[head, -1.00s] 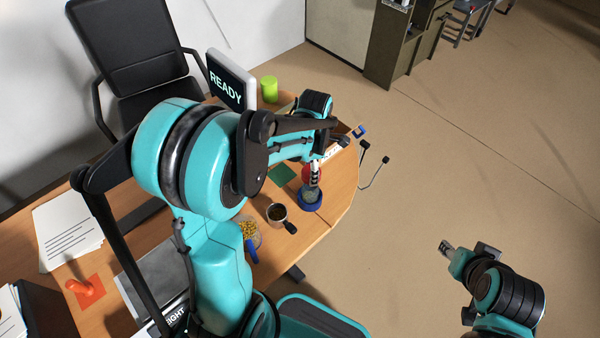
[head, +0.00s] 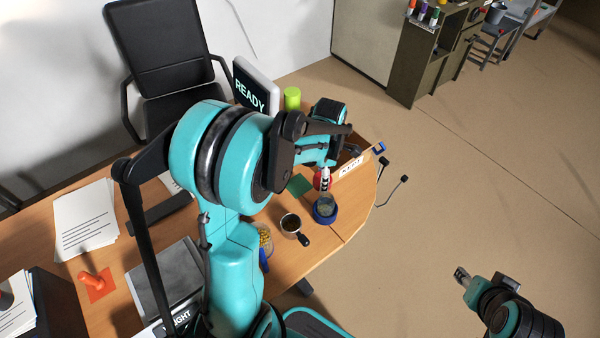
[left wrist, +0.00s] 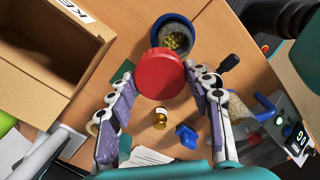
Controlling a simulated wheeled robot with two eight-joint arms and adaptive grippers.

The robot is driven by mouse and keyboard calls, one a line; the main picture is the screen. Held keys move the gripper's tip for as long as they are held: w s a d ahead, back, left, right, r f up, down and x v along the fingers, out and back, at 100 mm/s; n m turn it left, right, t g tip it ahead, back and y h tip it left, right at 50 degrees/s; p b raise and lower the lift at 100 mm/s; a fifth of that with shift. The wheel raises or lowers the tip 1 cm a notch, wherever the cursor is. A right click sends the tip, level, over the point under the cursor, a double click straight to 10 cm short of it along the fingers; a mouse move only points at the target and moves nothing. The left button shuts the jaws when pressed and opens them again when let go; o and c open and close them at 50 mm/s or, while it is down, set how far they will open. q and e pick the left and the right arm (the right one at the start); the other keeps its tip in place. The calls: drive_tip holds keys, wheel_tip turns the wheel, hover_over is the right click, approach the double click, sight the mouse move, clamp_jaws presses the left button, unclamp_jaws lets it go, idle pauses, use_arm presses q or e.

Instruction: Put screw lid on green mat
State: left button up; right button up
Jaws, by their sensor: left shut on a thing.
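My left gripper (left wrist: 160,100) is shut on a red round screw lid (left wrist: 165,72), which lies between its two purple-padded fingers. In the head view the red lid (head: 322,181) is in the air, a little above and behind the open blue-rimmed jar (head: 325,210). The jar (left wrist: 173,36) also shows just past the lid in the left wrist view, with yellow-green bits inside. The green mat (head: 299,185) lies on the desk to the left of the lid, partly hidden by my arm. My right gripper (head: 462,275) is far from the desk, over the floor.
A cardboard box (left wrist: 45,50) stands beside the mat. A dark-filled cup with a black handle (head: 291,225) and a jar of yellow bits (head: 265,238) stand nearer. A small amber bottle (left wrist: 160,119) and a green cylinder (head: 292,98) are also on the desk.

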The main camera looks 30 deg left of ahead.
use_arm(q)
drive_tip(key=w+a+f+m+b, duration=0.1)
drive_tip(key=w+a+f+b, duration=0.2)
drive_tip(key=a, duration=0.8)
drive_tip(key=b, duration=0.1)
hover_over(298, 185)
wheel_tip(298, 185, down, 7)
drive_tip(key=shift+r, duration=0.1)
drive_tip(key=shift+f+b, duration=0.85)
drive_tip(key=shift+f, duration=1.4)
drive_tip(key=shift+r, duration=0.1)
drive_tip(key=shift+s, duration=0.1)
drive_tip(key=o, duration=1.5)
drive_tip(key=shift+f, duration=0.2)
